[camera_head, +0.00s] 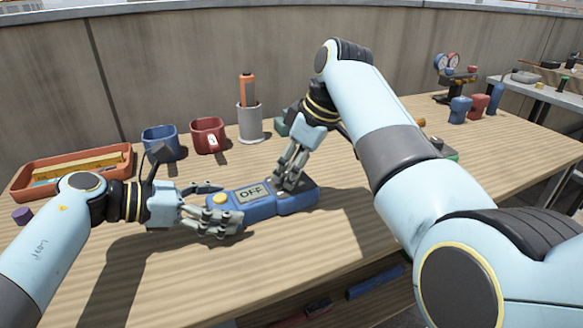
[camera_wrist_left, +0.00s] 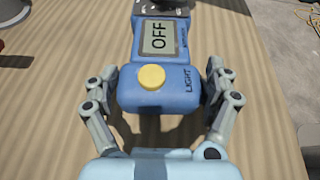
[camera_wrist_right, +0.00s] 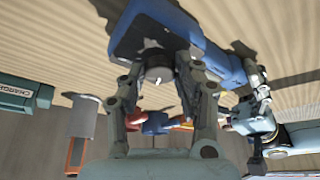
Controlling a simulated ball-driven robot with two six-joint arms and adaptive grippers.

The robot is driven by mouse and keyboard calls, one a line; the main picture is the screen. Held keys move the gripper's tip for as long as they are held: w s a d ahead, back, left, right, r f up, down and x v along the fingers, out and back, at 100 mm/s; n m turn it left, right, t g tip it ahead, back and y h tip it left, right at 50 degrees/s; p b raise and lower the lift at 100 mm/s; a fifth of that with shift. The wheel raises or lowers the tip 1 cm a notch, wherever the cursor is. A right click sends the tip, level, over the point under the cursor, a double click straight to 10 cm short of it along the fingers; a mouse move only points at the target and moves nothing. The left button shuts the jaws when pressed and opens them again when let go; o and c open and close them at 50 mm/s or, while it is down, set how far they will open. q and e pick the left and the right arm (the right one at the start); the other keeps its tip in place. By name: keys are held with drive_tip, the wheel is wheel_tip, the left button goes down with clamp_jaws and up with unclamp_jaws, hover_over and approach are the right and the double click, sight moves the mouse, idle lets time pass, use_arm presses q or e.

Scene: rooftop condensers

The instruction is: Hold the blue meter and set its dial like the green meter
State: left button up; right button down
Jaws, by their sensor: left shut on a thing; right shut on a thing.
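The blue meter (camera_head: 292,201) lies flat on the table with its display reading OFF. In the left wrist view the meter (camera_wrist_left: 160,88) shows a round yellow LIGHT button. My left gripper (camera_head: 212,206) is shut on the meter's button end, a finger along each side. My right gripper (camera_head: 285,183) comes down from above and is shut on the dial (camera_wrist_right: 158,74), a grey knob with a white mark in the right wrist view. A green thing (camera_head: 446,152) shows partly past my right arm; I cannot tell if it is the green meter, and no dial setting is readable.
A blue mug (camera_head: 161,142), a red mug (camera_head: 208,135) and a grey cup (camera_head: 249,124) with an orange-handled tool stand behind. An orange tray (camera_head: 75,169) is at left. A green item (camera_wrist_right: 25,96) lettered CHARGING lies near the grey cup. The front table is clear.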

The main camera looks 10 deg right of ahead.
drive_tip(key=c, duration=0.9)
unclamp_jaws()
drive_tip(key=shift+c, duration=0.2)
drive_tip(key=v, duration=1.2)
